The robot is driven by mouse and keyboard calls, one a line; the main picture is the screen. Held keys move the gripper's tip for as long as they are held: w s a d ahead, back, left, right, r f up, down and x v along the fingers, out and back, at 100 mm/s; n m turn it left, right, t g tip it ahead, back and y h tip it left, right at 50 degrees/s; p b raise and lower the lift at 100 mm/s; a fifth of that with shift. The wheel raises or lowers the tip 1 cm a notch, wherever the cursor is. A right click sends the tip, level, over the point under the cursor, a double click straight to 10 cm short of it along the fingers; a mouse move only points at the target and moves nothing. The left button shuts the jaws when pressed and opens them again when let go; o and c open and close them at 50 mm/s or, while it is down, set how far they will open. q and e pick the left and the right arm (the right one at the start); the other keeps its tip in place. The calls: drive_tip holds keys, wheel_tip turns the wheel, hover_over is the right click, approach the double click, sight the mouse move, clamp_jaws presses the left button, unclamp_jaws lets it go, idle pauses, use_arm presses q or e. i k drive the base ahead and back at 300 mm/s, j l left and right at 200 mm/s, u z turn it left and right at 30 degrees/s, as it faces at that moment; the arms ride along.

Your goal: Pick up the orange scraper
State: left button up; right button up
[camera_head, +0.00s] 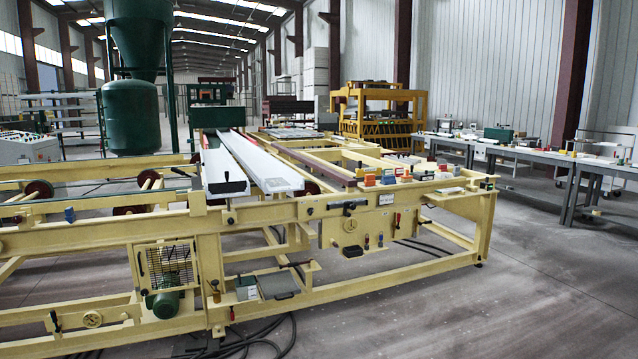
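Several small coloured items stand in a row on the near right corner of the yellow machine frame (300,209). Neither of my grippers is in view.
Two long white boards (262,165) lie on the machine. A panel with a gauge (352,251) and a motor (166,304) are on its near side. Black cables (262,338) lie on the floor. Grey worktables (560,160) stand at right; the floor (540,290) before them is clear.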

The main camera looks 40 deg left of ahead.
sight(370, 178)
drive_tip(key=i+l+u, duration=0.1)
drive_tip(key=i+u, duration=0.2)
drive_tip(key=i, duration=0.4)
drive_tip(key=i+j+u, duration=0.15)
drive_tip(key=i+u, duration=0.55)
drive_tip(key=i, duration=0.2)
drive_tip(key=i+u, duration=0.3)
drive_tip(key=i, duration=0.15)
drive_tip(key=i+z, duration=0.15)
drive_tip(key=i, duration=0.5)
drive_tip(key=i+z, duration=0.1)
drive_tip(key=i, duration=0.6)
drive_tip(key=i+j+z, duration=0.15)
drive_tip(key=i, duration=0.5)
drive_tip(key=i+j+z, duration=0.1)
drive_tip(key=i, duration=0.55)
drive_tip(key=j, duration=0.1)
